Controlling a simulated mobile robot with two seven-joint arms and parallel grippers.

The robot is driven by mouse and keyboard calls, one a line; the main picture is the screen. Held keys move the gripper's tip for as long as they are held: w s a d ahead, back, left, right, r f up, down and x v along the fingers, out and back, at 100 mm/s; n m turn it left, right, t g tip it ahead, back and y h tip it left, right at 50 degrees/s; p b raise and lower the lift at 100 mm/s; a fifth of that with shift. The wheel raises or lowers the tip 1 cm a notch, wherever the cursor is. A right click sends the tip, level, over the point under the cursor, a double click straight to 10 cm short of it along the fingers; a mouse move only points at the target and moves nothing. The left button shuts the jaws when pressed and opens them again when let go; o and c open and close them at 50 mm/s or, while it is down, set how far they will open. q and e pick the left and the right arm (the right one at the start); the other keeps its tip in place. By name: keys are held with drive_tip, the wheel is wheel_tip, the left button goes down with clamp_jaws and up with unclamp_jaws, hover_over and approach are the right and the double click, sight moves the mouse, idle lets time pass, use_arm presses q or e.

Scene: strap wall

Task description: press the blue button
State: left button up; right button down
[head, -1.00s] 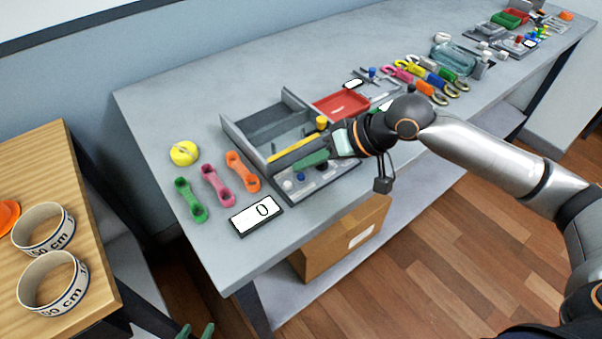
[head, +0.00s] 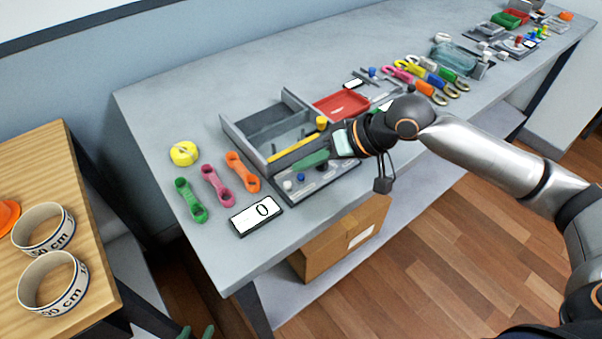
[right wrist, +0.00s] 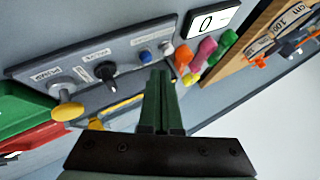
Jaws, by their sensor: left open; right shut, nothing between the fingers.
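The blue button (head: 301,177) is a small round cap on the grey control panel (head: 322,186), and it also shows in the right wrist view (right wrist: 145,56). A white button (right wrist: 167,47) sits beside it. My right gripper (head: 297,166) is shut and empty, just above the panel in the head view. In the right wrist view its green fingertips (right wrist: 157,73) appear close to the blue button; I cannot tell whether they touch it. My left gripper (head: 196,331) is open at the bottom edge of the head view, away from the panel and only partly in view.
A display (head: 257,215) reading 0 lies before the panel. A grey bin (head: 262,122) stands behind. Green, pink and orange pieces (head: 215,185) lie to the left.

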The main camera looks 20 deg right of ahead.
idle(0.5)
drive_tip(key=shift+f+p, duration=0.3)
drive_tip(key=shift+f, duration=0.1)
drive_tip(key=shift+f, duration=0.45)
idle(0.5)
drive_tip(key=shift+r, duration=0.1)
drive_tip(key=shift+r+p, duration=0.7)
drive_tip(key=shift+p, duration=0.55)
